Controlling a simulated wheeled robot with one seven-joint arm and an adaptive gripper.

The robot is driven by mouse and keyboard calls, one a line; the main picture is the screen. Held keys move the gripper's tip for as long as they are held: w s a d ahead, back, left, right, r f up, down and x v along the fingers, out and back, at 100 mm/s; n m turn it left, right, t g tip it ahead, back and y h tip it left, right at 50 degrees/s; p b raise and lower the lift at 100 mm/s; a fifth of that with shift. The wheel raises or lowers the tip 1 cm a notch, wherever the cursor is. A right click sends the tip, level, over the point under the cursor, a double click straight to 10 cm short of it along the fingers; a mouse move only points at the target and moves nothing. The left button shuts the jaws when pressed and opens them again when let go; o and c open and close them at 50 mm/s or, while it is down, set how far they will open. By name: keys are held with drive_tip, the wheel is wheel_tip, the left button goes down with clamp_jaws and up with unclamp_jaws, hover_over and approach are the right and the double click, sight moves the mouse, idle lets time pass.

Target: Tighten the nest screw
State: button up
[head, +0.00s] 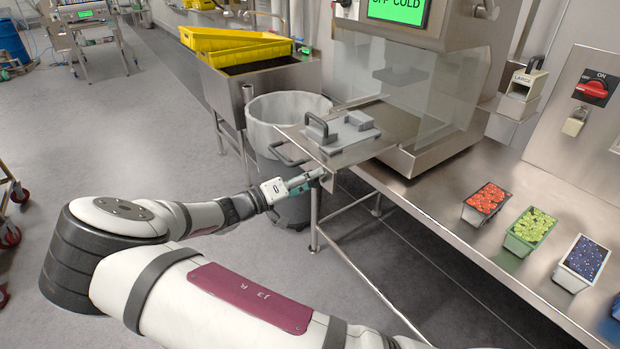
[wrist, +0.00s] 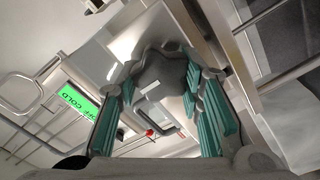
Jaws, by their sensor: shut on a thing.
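A grey nest (head: 350,129) with black handles sits on a steel shelf plate (head: 371,149) in front of the sealing machine. In the wrist view a dark grey lobed knob (wrist: 163,72), which looks like the nest screw, stands between my teal fingers, seen from below. My gripper (head: 308,182) reaches in under the plate's front edge. In the wrist view my gripper (wrist: 160,88) has a finger on either side of the knob and is shut on it. The knob is hard to make out in the head view, and its thread is hidden.
A grey bin (head: 290,106) stands just behind my gripper. The machine's screen (head: 397,11) is green and reads "OFF COLD". Red, green and blue filled trays (head: 487,199) stand on the steel bench at right. A red switch (head: 592,90) with a padlock is on the panel.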

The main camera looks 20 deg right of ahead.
drive_tip(key=shift+f, duration=0.1)
drive_tip(key=o, duration=1.2)
drive_tip(key=v, duration=1.2)
